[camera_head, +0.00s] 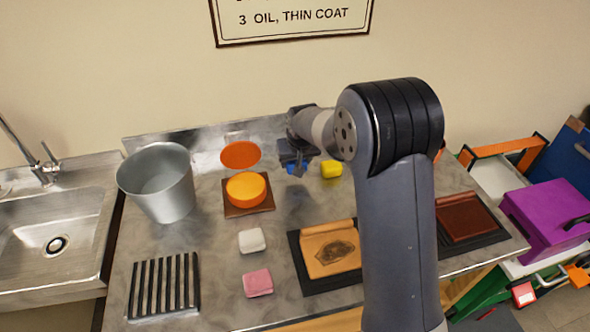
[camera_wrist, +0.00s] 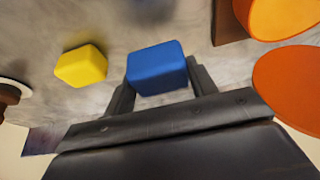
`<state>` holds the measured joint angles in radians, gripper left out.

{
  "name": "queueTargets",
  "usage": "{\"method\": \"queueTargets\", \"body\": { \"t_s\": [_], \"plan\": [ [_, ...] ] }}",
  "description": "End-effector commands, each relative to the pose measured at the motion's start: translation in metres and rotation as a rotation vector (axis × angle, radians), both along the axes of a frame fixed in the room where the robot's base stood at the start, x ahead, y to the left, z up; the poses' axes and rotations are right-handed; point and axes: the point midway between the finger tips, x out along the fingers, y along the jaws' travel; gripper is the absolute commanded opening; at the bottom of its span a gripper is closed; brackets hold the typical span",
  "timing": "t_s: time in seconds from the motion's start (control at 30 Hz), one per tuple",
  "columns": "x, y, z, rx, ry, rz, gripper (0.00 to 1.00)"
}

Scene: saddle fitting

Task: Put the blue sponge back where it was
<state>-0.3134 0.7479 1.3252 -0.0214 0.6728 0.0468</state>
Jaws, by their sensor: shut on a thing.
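The blue sponge (camera_wrist: 157,68) sits between the two fingers of my gripper (camera_wrist: 162,84) in the wrist view. In the head view my gripper (camera_head: 297,163) is at the back middle of the counter, and the sponge is dark and partly hidden by it. My gripper is shut on the sponge and appears to hold it above the counter (camera_head: 205,215), with a bluish patch on the surface below. A yellow sponge (camera_head: 331,169) lies just to the right; it also shows in the wrist view (camera_wrist: 82,66).
A round orange tin (camera_head: 246,188) on a brown board and an orange disc (camera_head: 241,154) are left of my gripper. A metal bucket (camera_head: 160,185), white sponge (camera_head: 252,240), pink sponge (camera_head: 257,282), slatted rack (camera_head: 165,285) and tan leather piece (camera_head: 329,248) stand around.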

Motion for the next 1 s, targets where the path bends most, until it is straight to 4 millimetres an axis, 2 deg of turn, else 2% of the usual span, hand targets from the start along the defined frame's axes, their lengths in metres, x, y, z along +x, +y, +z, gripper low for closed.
{"method": "queueTargets", "body": {
  "t_s": [0.17,0.33,0.7,0.73,1.0],
  "plan": [
    [-0.001,0.0,-0.015,-0.001,0.003,0.0,0.33],
    [-0.001,0.0,-0.038,-0.001,0.003,0.0,0.33],
    [0.0,0.0,-0.045,0.0,-0.001,0.0,0.33],
    [0.0,0.0,-0.044,0.0,-0.001,0.0,0.56],
    [0.0,0.0,-0.043,0.0,0.0,0.0,0.76]
  ]
}}
